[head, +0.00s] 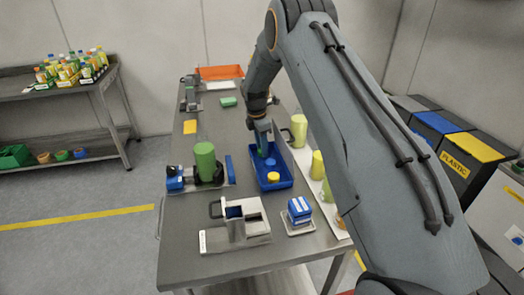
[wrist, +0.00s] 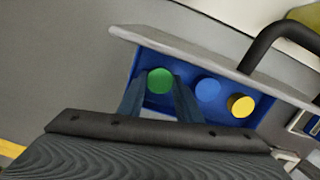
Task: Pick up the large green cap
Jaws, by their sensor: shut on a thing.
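The large green cap (wrist: 160,81) is between my gripper's fingertips (wrist: 158,88) in the wrist view, at one end of the blue tray (wrist: 150,58). My gripper is shut on it. In the head view my gripper (head: 263,150) reaches down over the far end of the blue tray (head: 285,182). The cap there is mostly hidden by the fingers. A blue cap (wrist: 207,90) and a yellow cap (wrist: 241,105) lie beside it in the tray. Whether the green cap is clear of the tray floor, I cannot tell.
A green cylinder (head: 205,160) stands in a fixture to the left of the tray. Yellow cylinders (head: 298,130) stand along the right side. A grey fixture (head: 240,222) and a blue box (head: 299,209) stand at the front. The table's left front (head: 180,255) is clear.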

